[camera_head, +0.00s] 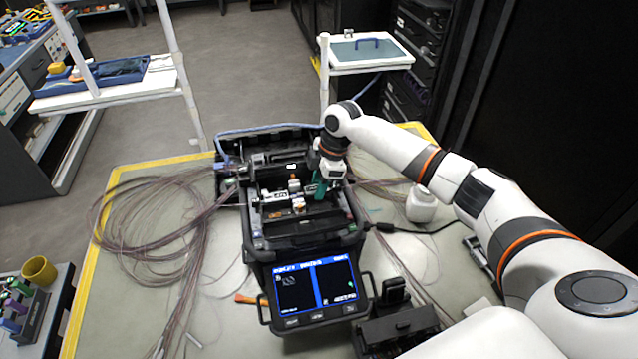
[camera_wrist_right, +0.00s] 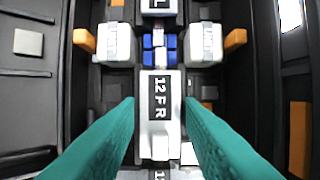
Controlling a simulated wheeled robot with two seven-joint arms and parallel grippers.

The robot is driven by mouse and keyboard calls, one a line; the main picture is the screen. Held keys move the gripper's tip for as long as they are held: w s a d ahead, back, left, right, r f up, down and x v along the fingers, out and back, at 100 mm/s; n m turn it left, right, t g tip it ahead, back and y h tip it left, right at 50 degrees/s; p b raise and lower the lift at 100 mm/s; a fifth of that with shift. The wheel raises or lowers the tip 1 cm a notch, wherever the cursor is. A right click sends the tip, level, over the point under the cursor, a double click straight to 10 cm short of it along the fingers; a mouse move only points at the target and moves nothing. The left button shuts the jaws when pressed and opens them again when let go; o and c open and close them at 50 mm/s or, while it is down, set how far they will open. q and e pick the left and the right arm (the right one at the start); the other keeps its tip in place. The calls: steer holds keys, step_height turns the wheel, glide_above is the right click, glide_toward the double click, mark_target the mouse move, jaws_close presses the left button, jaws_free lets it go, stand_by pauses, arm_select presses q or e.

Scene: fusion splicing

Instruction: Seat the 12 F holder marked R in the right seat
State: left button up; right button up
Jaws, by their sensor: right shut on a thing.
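The 12 F holder marked R (camera_wrist_right: 160,134) is a pale block with a black label, lying at the centre of the right wrist view. My right gripper (camera_wrist_right: 159,101) has its teal fingers on either side of it and is shut on it. In the head view my right gripper (camera_head: 321,189) reaches down into the right side of the open splicer (camera_head: 256,236). The holder sits low, in line with the splicer's middle; the fingers and arm hide whether it rests fully in the right seat. My left gripper is not in view.
A holder marked L (camera_wrist_right: 158,5) shows at the top of the right wrist view, beyond blue blocks (camera_wrist_right: 160,48) between two pale clamps. Coiled fibre cables (camera_head: 150,215) spread left of the splicer. A lit screen (camera_head: 316,286) is at its front. A white bottle (camera_head: 421,206) stands right.

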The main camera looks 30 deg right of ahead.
steer(key=o, duration=1.1)
steer(key=shift+f, duration=0.1)
steer(key=b+v, duration=0.2)
steer(key=v, duration=1)
steer(key=shift+a, duration=0.1)
steer(key=shift+f, duration=0.1)
